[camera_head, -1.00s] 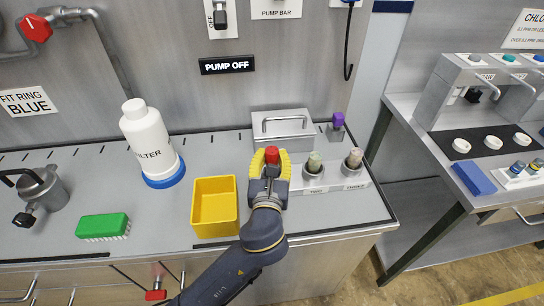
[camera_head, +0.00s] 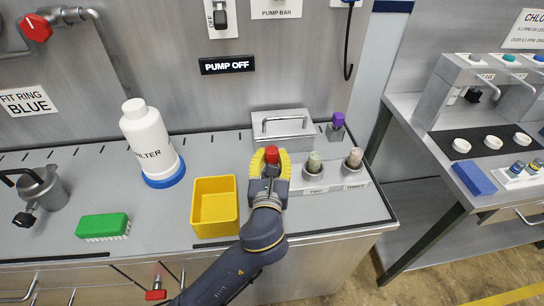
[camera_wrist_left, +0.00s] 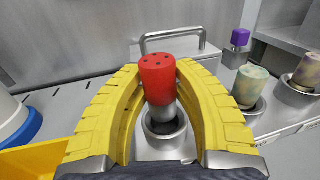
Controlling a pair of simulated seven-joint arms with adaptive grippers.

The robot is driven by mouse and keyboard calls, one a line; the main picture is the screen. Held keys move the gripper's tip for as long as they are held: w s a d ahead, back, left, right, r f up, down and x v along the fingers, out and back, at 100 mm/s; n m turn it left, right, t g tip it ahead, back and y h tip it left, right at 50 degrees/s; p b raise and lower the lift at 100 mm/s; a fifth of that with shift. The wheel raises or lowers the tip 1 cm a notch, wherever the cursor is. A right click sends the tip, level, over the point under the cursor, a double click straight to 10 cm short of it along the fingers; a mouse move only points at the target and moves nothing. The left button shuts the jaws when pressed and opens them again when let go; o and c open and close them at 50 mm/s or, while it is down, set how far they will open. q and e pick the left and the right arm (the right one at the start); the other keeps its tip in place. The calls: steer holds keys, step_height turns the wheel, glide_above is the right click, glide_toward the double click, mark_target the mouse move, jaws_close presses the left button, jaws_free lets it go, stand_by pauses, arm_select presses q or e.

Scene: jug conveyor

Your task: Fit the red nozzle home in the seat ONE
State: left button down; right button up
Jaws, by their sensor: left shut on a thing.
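The red nozzle (camera_head: 272,155) has a dotted red cap and a grey metal lower part. My left gripper (camera_head: 270,166) has yellow fingers shut around it. In the left wrist view the red nozzle (camera_wrist_left: 159,80) is upright between the fingers of my left gripper (camera_wrist_left: 160,95). Its lower end is over or in the mouth of a round metal seat (camera_wrist_left: 164,135); I cannot tell how deep it sits. The seat's label is hidden by my gripper. My right gripper is not in view.
Two mottled nozzles, one greenish (camera_head: 314,161) and one beige (camera_head: 355,157), stand in neighbouring seats to the right. A lidded metal box (camera_head: 281,128) is behind the seats. A yellow bin (camera_head: 214,205) is left of my gripper.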

arm_select(q)
steer(key=shift+f, duration=1.6)
steer(key=c, duration=1)
jaws_free()
steer(key=shift+f, duration=0.1)
steer(key=shift+s, duration=0.1)
steer(key=s, duration=1.2)
steer(key=shift+a, duration=0.4)
steer(key=shift+w, duration=0.1)
